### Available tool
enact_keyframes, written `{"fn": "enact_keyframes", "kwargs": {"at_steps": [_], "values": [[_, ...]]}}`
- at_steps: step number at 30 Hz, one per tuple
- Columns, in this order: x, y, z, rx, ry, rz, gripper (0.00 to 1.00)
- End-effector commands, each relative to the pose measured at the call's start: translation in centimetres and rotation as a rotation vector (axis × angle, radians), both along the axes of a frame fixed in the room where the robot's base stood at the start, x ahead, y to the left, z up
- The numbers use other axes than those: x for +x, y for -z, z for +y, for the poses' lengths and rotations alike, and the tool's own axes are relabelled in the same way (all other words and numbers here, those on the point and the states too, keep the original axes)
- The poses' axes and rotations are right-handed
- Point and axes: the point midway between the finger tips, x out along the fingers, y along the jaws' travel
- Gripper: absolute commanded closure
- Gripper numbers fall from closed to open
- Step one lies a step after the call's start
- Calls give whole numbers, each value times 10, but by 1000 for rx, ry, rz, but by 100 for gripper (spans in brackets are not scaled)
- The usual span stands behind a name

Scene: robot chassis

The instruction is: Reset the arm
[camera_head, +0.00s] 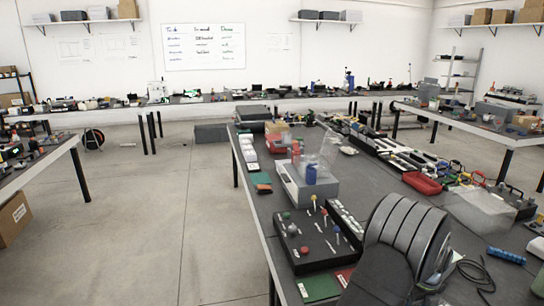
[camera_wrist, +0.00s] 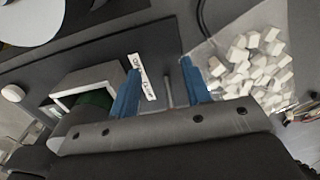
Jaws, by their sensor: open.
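My gripper (camera_wrist: 160,72) shows in the wrist view with its two blue fingers apart. Nothing is held between the fingers. A dark panel lies beyond them, with a white printed label (camera_wrist: 142,76) close to the left finger and a thin grey rod (camera_wrist: 168,92) showing between the fingers. I cannot make out the gripper in the head view.
White blocks (camera_wrist: 252,60) lie right of the fingers. A white-framed box (camera_wrist: 84,82) stands left. In the head view, the long dark table (camera_head: 262,210) carries a grey box (camera_head: 306,186), a black board with knobs (camera_head: 308,240) and a red tray (camera_head: 421,182). The left floor is open.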

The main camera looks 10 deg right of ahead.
Motion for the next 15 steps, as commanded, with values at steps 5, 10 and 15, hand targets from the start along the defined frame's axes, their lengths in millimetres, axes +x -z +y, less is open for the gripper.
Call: {"fn": "enact_keyframes", "kwargs": {"at_steps": [5, 10, 15], "values": [[-1, -20, -1, -3, 2, -5, 56], [-1, -24, -1, -2, 1, -6, 56], [-1, -24, -1, -2, 1, -6, 56]]}}
